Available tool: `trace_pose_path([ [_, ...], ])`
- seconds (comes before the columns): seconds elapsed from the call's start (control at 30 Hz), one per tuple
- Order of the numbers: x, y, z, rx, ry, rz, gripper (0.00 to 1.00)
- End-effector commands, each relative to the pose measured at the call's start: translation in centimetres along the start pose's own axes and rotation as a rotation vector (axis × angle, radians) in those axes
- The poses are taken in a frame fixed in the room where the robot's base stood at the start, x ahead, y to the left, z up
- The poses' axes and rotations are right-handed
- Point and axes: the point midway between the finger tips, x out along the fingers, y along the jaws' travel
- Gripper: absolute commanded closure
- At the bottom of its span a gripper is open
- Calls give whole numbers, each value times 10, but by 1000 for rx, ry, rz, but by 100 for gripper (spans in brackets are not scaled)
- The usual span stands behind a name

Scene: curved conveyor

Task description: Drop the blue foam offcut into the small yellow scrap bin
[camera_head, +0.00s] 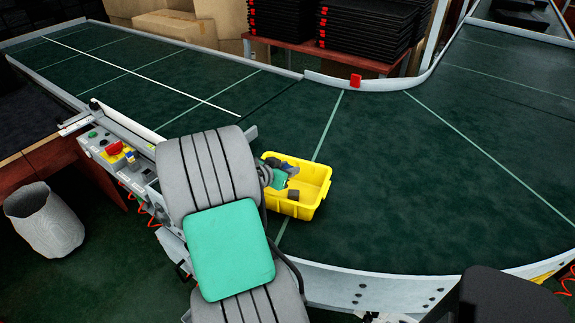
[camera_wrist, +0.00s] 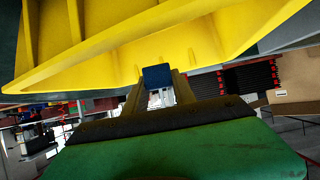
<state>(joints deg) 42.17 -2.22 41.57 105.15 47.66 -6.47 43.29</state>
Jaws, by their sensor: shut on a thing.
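My gripper (camera_wrist: 158,90) is shut on a small blue block, the blue foam offcut (camera_wrist: 157,75), held between its two fingertips in the wrist view. The yellow scrap bin (camera_head: 312,210) stands on the green conveyor just right of my arm in the head view. My gripper (camera_head: 284,170) shows there at the bin's back left part, overlapping its opening. The bin (camera_wrist: 110,50) fills the top of the wrist view, close to the offcut. I cannot tell how high the offcut is over the bin. A dark block (camera_head: 292,195) shows within the bin's outline.
The conveyor (camera_head: 420,180) is clear to the right of the bin and curves away, with a raised metal edge. A control box (camera_head: 112,155) sits left of my arm. Black stacked trays (camera_head: 360,30) and cardboard boxes (camera_head: 175,25) stand behind. A pale waste basket (camera_head: 48,222) is on the floor.

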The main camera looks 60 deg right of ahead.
Motion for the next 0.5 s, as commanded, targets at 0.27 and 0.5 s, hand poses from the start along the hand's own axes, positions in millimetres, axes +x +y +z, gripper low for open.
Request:
trace_pose_path([
  [0.27,0,1,-1,1,0,1,61],
  [0.5,0,1,-1,1,0,1,43],
])
